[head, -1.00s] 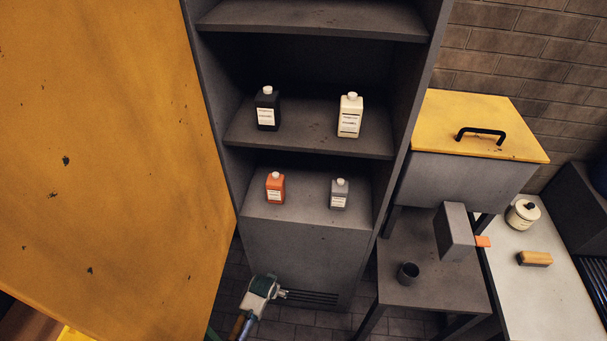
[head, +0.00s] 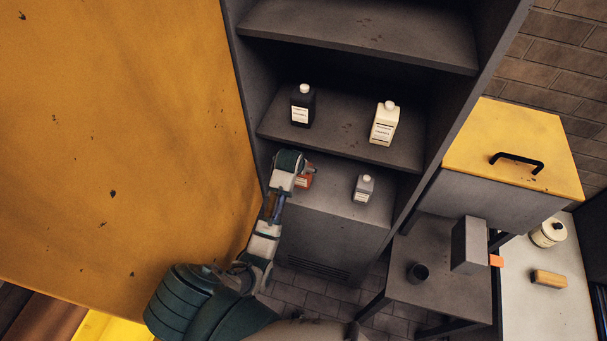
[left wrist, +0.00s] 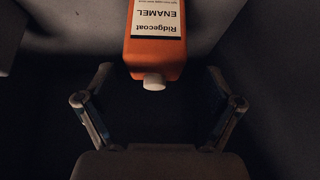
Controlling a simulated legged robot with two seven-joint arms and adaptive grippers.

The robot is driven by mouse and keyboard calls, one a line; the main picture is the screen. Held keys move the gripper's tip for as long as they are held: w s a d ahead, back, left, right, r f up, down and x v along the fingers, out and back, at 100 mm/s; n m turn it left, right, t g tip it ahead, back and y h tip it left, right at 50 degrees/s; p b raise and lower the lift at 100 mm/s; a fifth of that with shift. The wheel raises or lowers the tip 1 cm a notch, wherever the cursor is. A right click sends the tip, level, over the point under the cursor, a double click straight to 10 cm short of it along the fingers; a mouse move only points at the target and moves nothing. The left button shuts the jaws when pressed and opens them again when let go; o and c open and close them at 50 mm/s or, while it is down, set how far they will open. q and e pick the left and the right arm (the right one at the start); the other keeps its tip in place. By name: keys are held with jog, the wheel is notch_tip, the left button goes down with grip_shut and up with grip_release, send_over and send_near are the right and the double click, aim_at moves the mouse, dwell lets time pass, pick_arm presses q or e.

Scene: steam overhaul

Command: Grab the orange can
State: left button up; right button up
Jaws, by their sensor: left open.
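The orange can (head: 305,180) stands on the lowest shelf of the grey cabinet. In the head view my left arm hides most of it. My left gripper (head: 290,165) is at the can, and its fingers are hidden there. In the left wrist view the orange can (left wrist: 156,52) shows a white label reading "Ridgecoat ENAMEL" and a white cap, upside down in the picture. My left gripper (left wrist: 157,92) is open there, with one finger on each side of the cap end and gaps between. My right gripper is not in view.
A grey can (head: 363,188) stands to the right on the same shelf. A black can (head: 302,106) and a cream can (head: 384,124) stand on the shelf above. The open yellow door (head: 120,150) borders my left arm. A table (head: 440,285) with a cup stands right.

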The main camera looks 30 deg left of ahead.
pick_arm(q)
jog(key=p+x, duration=0.1)
jog(key=x, duration=0.3)
jog(key=shift+w+d+f, duration=0.1)
jog(key=shift+w, duration=0.25)
jog(key=shift+w+d+f, duration=0.1)
jog(key=shift+w+f, duration=0.05)
jog(key=shift+f, duration=0.05)
jog(key=c, duration=1.6)
jog(key=shift+r, duration=0.15)
